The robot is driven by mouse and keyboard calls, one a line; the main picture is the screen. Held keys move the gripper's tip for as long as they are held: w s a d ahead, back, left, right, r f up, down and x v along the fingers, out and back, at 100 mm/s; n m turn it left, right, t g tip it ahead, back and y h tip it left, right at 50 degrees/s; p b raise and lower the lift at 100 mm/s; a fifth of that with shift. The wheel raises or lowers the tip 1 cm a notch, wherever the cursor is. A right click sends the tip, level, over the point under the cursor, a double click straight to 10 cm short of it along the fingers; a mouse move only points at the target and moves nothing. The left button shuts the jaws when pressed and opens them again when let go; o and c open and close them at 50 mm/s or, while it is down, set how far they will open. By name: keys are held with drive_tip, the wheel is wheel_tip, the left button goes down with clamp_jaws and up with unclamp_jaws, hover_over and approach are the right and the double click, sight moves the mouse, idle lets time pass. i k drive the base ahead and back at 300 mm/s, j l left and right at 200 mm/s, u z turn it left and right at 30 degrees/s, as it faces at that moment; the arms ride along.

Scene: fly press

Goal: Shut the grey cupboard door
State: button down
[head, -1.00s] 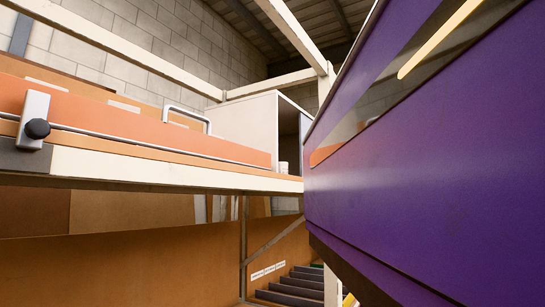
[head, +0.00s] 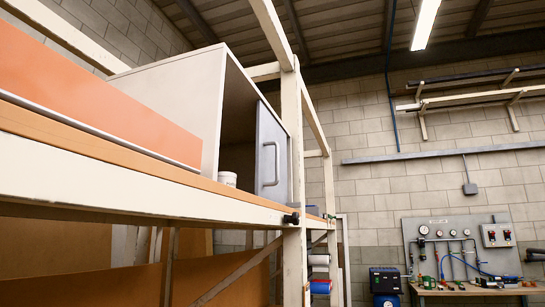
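The cupboard (head: 170,95) is a pale box on the raised wooden shelf, left of the middle in the head view. Its front opening faces right and its dark inside shows. The grey door (head: 272,158), with a pale bar handle (head: 271,164), stands open at the far side of the opening. A gap into the cupboard shows to the left of the door. How wide it is open is hard to tell from this low angle. My gripper is not in view.
A small white cup (head: 228,179) stands at the opening, near the door. A cream post (head: 293,150) rises just right of the door. A workbench (head: 470,290) with gauges stands far right.

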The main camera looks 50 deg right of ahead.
sight(271, 162)
drive_tip(key=z, duration=0.85)
